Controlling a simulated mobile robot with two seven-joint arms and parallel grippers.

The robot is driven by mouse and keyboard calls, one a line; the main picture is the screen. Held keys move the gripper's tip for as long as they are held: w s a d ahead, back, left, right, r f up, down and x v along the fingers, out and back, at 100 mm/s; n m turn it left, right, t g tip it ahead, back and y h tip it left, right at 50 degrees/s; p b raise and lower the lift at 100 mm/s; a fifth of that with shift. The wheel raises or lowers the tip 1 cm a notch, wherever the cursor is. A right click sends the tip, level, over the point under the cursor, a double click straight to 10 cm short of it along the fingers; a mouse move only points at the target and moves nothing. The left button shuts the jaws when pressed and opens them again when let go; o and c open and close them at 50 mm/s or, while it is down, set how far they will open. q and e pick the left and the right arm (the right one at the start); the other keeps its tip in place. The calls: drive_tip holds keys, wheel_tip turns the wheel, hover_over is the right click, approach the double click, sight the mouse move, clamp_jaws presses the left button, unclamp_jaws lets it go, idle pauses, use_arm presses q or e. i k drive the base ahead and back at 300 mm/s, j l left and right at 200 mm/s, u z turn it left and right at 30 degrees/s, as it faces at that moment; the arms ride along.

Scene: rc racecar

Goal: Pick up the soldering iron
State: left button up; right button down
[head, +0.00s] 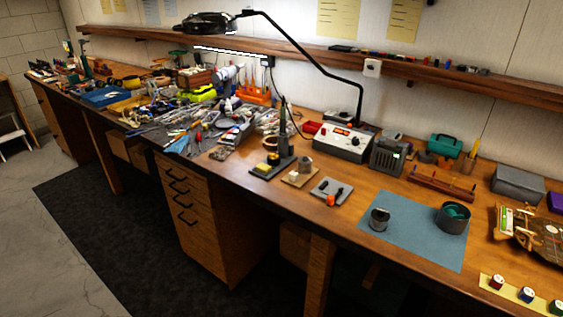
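A dark, slim upright tool (283,124), which looks like the soldering iron, stands in a holder on a dark base (262,171) near the middle of the workbench. A small yellow pad (273,159) sits on that base. A grey station box (343,142) with a red display stands just right of it. The tool's lower end is hidden in the holder. Neither of my grippers shows in the head view.
A wooden workbench (397,185) runs along the wall. Small parts and tools crowd its left half. A black lamp arm (312,58) arches above the station. A blue mat (415,236) with two round containers lies to the right. Dark floor matting (130,230) lies in front.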

sight(283, 125)
drive_tip(key=i+j, duration=0.35)
drive_tip(key=i+j+z, duration=0.1)
drive_tip(key=i+j, duration=0.25)
drive_tip(key=j, duration=0.15)
